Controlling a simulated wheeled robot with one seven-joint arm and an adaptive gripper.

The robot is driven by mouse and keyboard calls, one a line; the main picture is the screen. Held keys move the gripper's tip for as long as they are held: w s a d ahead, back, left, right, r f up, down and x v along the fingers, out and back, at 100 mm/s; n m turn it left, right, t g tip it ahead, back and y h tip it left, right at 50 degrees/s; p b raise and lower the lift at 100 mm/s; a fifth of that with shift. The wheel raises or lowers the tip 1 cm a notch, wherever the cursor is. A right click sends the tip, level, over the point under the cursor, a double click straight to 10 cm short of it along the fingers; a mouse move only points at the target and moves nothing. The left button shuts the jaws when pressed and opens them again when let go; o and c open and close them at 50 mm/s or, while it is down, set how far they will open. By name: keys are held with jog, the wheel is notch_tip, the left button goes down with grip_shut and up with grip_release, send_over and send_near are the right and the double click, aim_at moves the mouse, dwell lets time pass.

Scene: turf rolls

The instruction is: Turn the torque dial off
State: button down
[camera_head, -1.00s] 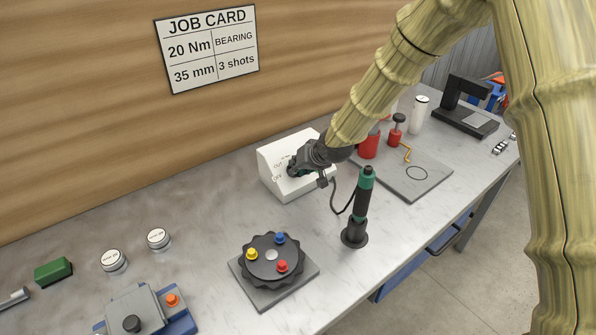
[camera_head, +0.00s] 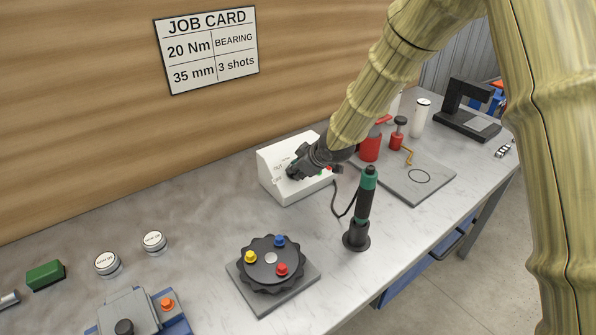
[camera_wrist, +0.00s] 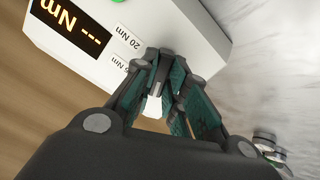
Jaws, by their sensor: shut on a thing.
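The torque control box (camera_head: 271,172) is a white sloped-front unit standing against the wooden wall. In the wrist view, its white face (camera_wrist: 180,25) shows an orange display (camera_wrist: 72,22) reading dashes and "Nm". A "20 Nm" label (camera_wrist: 129,37) and a partly covered second label are beside my fingers. My gripper (camera_head: 294,171) is at the front of the box, with its fingers closed together against the face, also seen in the wrist view (camera_wrist: 160,88). It is shut on the torque dial, which the fingers almost wholly hide. I cannot read the dial's setting.
A black-and-green driver (camera_head: 364,205) stands upright in a holder just in front of the box. A round black fixture (camera_head: 270,262) with coloured knobs lies nearer. Red containers (camera_head: 370,146) and a grey plate (camera_head: 420,185) are to the right.

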jog(key=n, duration=0.3)
jog(key=shift+f+n, duration=0.15)
jog(key=shift+n, duration=0.25)
jog(key=n+b, duration=0.1)
jog(key=n, duration=0.2)
jog(key=shift+d+n, duration=0.1)
jog(key=shift+n, duration=0.2)
jog(key=n+b, duration=0.1)
jog(key=n, duration=0.4)
jog(key=shift+b, duration=0.4)
jog(key=shift+n, duration=0.4)
jog(key=c, duration=1.4)
grip_release()
jog(key=shift+c, duration=0.2)
jog(key=v, duration=1.2)
